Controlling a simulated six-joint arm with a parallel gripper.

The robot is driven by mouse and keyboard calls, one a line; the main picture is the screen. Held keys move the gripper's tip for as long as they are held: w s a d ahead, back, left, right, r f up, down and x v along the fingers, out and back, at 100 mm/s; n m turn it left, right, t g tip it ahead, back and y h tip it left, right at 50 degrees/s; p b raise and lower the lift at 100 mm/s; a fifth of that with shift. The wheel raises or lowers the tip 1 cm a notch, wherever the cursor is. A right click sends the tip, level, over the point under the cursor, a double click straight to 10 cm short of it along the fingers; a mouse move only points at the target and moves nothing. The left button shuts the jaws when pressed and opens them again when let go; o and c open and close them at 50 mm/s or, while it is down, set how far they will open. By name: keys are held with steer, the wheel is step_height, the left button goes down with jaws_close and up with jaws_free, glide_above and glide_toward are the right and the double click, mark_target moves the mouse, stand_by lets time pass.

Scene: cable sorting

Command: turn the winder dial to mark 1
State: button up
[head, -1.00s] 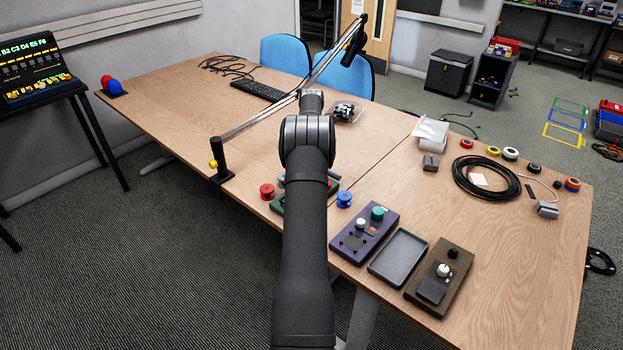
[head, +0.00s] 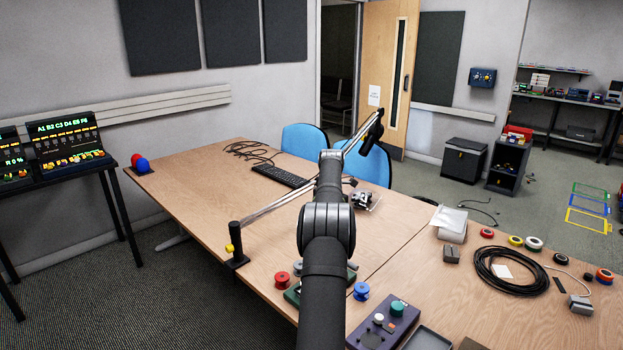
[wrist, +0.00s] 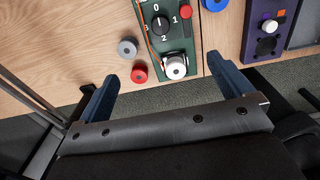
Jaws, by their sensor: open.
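The green winder (wrist: 180,48) is at the top of the wrist view. Its black dial (wrist: 160,24) has numbers around it, among them 1 on the right and 2 below; its pointer is too small to read surely. A white spool knob (wrist: 175,68) is at the winder's near end. My gripper (wrist: 162,67) is open and empty, its blue fingers wide apart on either side of the winder's near end in the picture. The dial lies beyond the fingertips. In the head view, my arm hides most of the green winder (head: 291,296) and the gripper.
Red (wrist: 139,74) and grey (wrist: 127,47) spools lie left of the winder; a blue spool (wrist: 214,4) is to its right. A purple box with knobs (wrist: 266,27) stands further right. The table's front edge runs just below. A black cable coil (head: 510,270) lies on the right.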

steer(key=shift+s+d+f+m, duration=0.1)
steer(key=shift+m, duration=0.4)
steer(key=c, duration=0.7)
steer(key=m, duration=0.2)
steer(key=s+m+t, duration=0.1)
steer(key=d+f+m+y, duration=0.1)
steer(key=m, duration=0.1)
steer(key=shift+s+m, duration=0.15)
steer(key=shift+m, duration=0.15)
steer(key=s+d+f+m+t+y, duration=0.1)
steer(key=s+m+t, duration=0.1)
steer(key=m, duration=0.5)
steer(key=s+d+f+m+t, duration=0.1)
steer(key=s+m, duration=0.2)
steer(key=m, duration=0.4)
steer(key=x, duration=1.7)
steer(key=shift+w+f, duration=0.1)
steer(key=shift+f, duration=0.05)
steer(key=c, duration=1)
